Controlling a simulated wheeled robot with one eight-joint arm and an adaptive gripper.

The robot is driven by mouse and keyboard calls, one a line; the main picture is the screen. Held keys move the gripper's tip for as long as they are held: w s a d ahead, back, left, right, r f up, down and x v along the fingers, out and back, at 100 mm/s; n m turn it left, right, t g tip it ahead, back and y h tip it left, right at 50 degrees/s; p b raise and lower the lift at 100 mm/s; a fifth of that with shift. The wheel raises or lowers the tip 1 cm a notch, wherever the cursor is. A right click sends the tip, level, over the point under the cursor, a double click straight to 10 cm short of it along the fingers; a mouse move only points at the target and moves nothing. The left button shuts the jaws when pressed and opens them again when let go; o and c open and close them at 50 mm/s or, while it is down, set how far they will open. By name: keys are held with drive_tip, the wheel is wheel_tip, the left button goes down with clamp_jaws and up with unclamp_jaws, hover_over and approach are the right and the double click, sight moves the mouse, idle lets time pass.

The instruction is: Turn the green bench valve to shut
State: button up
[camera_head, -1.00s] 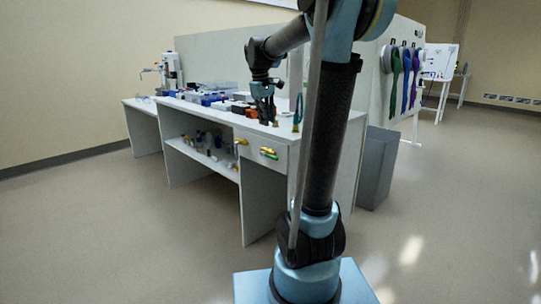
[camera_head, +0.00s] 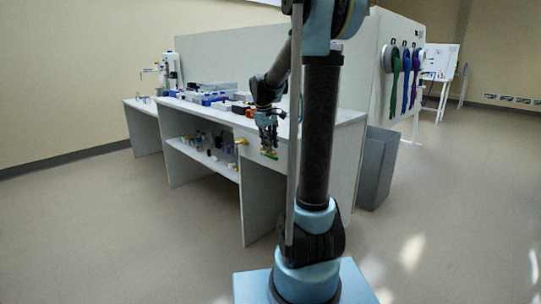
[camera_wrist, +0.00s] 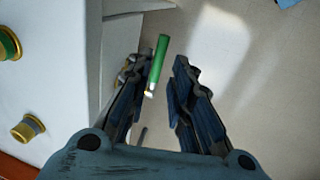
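The green valve handle (camera_wrist: 158,60) shows in the wrist view as a slim green bar with a pale metal end. It stands out from the bench front, between the two fingers of my gripper (camera_wrist: 157,72). The fingers are open, with a gap visible between the handle and the right finger; whether the left finger touches it I cannot tell. In the head view my gripper (camera_head: 268,145) hangs in front of the bench's front panel, and a bit of the green handle (camera_head: 272,157) shows below it. The valve body is hidden behind the gripper.
A yellow valve (camera_head: 240,141) sits on the front panel, left of my gripper. Brass fittings stand on the bench top, one with a green band (camera_wrist: 9,44), one with a grey band (camera_wrist: 28,128). A grey bin (camera_head: 376,168) stands right of the bench. The floor in front is clear.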

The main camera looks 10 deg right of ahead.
sight(271, 157)
drive_tip(key=shift+w+d+f, duration=0.1)
drive_tip(key=shift+d+f, duration=0.05)
drive_tip(key=shift+f, duration=0.65)
drive_tip(key=shift+w+d+f, duration=0.1)
drive_tip(key=shift+f, duration=0.75)
drive_tip(key=shift+w+d+f, duration=0.1)
drive_tip(key=shift+d+f, duration=0.05)
drive_tip(key=shift+f, duration=0.65)
clamp_jaws()
